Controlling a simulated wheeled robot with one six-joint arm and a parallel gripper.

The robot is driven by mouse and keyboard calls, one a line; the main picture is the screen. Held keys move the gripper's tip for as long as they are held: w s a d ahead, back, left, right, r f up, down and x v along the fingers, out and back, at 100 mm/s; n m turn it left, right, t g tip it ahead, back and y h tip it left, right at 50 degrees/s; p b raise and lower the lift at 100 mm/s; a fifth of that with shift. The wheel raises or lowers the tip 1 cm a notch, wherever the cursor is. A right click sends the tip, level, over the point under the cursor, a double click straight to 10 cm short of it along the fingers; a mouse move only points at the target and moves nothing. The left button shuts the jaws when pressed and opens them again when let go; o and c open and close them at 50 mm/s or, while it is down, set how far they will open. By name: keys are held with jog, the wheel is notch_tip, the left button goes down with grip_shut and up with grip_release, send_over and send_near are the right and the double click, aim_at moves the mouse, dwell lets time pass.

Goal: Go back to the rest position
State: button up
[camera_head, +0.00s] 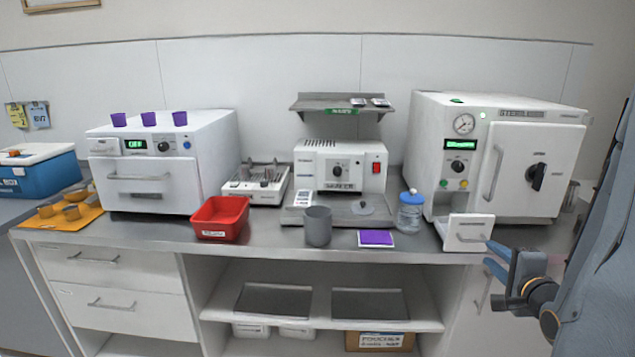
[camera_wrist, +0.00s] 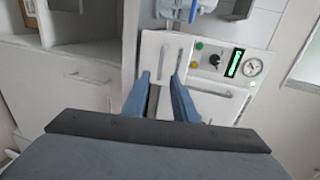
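My gripper (camera_head: 497,262) is at the right of the head view, in front of the counter and just below the small white drawer (camera_head: 467,232) of the steriliser (camera_head: 500,150). Its two blue fingers are apart. In the wrist view my gripper (camera_wrist: 160,88) also shows a gap between its fingers, with nothing held there. The drawer front (camera_wrist: 152,48) appears beyond the fingertips in that view. The drawer sticks out from the steriliser's lower left. Whether a finger touches it is hard to tell.
The metal counter (camera_head: 275,238) carries a red bin (camera_head: 220,217), a grey cup (camera_head: 318,226), a purple packet (camera_head: 376,238) and a blue-lidded jar (camera_head: 410,212). A white oven (camera_head: 165,165) with purple cups stands left. A blue cooler (camera_head: 40,172) and orange tray (camera_head: 60,220) are far left.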

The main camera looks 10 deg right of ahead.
jog(key=w+a+f+n+g+y, duration=0.1)
jog(key=a+f+n+g, duration=0.15)
jog(key=a+n, duration=0.3)
jog(key=w+a+f+n+g+y, duration=0.1)
jog(key=w+a+f+n+g, duration=0.1)
jog(key=a+n+g, duration=0.4)
jog(key=s+a+r+n+g+y, duration=0.1)
jog(key=s+a+n+g, duration=0.2)
jog(key=s+a, duration=0.3)
jog(key=s+a+r+n+g, duration=0.1)
jog(key=s+a+n+g, duration=0.2)
jog(key=a, duration=1.1)
jog(key=s+n, duration=0.3)
jog(key=s, duration=0.1)
jog(key=shift+s+a+r+y, duration=0.25)
jog(key=shift+s+a+y, duration=0.05)
jog(key=shift+a+y, duration=0.1)
jog(key=shift+d, duration=0.15)
